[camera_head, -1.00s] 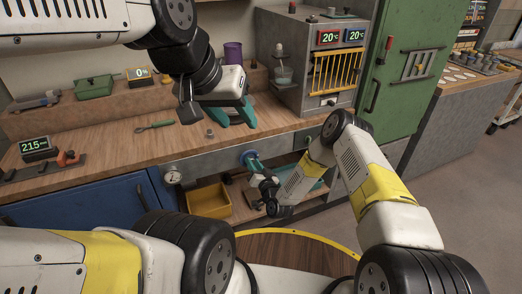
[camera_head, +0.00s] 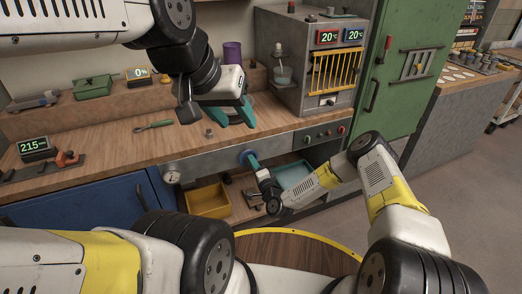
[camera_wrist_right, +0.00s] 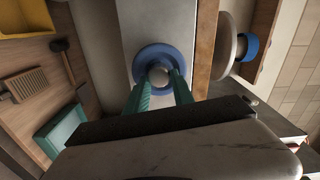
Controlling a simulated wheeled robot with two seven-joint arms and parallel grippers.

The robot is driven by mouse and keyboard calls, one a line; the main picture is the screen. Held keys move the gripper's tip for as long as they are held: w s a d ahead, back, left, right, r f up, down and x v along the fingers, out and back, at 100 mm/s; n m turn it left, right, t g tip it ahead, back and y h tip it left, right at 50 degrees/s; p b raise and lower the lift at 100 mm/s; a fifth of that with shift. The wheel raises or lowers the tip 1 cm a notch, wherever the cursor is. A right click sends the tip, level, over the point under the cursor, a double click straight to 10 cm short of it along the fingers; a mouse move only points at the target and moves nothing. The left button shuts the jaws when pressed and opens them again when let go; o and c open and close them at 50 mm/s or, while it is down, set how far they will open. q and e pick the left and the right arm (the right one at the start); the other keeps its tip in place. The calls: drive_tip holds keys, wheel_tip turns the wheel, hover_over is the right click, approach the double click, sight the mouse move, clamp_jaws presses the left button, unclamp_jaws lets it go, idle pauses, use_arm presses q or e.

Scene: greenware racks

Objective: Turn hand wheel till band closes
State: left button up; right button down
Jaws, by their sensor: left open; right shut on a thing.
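The blue round hand wheel (camera_head: 246,156) sits on the grey front panel under the bench edge. It also shows in the right wrist view (camera_wrist_right: 142,57), with a pale metal hub. My right gripper (camera_head: 253,162) is at the wheel, its teal fingers (camera_wrist_right: 163,86) shut on it from either side. How far the wheel has turned cannot be told. A small round gauge (camera_head: 172,177) is left of the wheel on the same panel; its reading is too small to tell. No band can be made out clearly. My left gripper (camera_head: 236,119) is open above the bench.
A kiln-like box (camera_head: 293,93) with a yellow grille stands at the back right. A yellow bin (camera_head: 208,201) and a teal tray (camera_head: 292,174) are on the shelf below. The bench (camera_head: 110,139) has free room left of my left gripper.

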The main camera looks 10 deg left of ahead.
drive_tip(key=shift+f+m, duration=0.1)
drive_tip(key=shift+m, duration=0.4)
drive_tip(key=c, duration=1.1)
unclamp_jaws()
drive_tip(key=v, duration=0.8)
drive_tip(key=shift+w, duration=0.1)
